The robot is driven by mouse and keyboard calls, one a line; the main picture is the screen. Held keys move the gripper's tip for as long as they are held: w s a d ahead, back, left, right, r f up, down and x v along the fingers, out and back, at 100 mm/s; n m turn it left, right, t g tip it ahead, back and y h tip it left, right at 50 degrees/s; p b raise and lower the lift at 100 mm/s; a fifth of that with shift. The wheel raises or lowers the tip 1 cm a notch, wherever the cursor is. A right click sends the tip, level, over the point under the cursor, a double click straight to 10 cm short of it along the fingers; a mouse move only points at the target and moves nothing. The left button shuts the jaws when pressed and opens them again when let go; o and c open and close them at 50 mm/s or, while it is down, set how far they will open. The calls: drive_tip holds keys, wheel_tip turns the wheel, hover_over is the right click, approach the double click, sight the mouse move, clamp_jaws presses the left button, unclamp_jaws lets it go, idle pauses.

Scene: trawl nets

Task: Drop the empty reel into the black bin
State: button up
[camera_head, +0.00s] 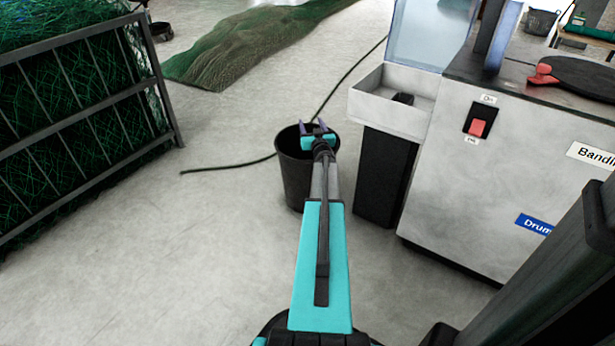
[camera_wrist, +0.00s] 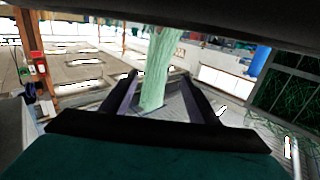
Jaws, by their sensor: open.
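The black bin (camera_head: 295,180) stands upright on the floor, left of the banding machine. My gripper (camera_head: 317,127) is over the bin's mouth in the head view, its two purple fingers apart. In the wrist view my gripper (camera_wrist: 158,90) is open, with nothing held between the fingers; only the distant green net shows through the gap. I cannot make out the empty reel in either view. My arm and gripper hide much of the bin's inside.
The grey banding machine (camera_head: 455,165) stands close on the right, with an open tray (camera_head: 385,115) holding a small dark thing. A dark cable (camera_head: 228,166) runs along the floor.

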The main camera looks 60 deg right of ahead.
drive_tip(key=p+v, duration=0.3)
drive_tip(key=v, duration=1)
drive_tip(key=shift+s+a+r+p, duration=0.15)
drive_tip(key=shift+s+a+p, duration=0.05)
drive_tip(key=shift+a+p, duration=0.1)
idle(0.7)
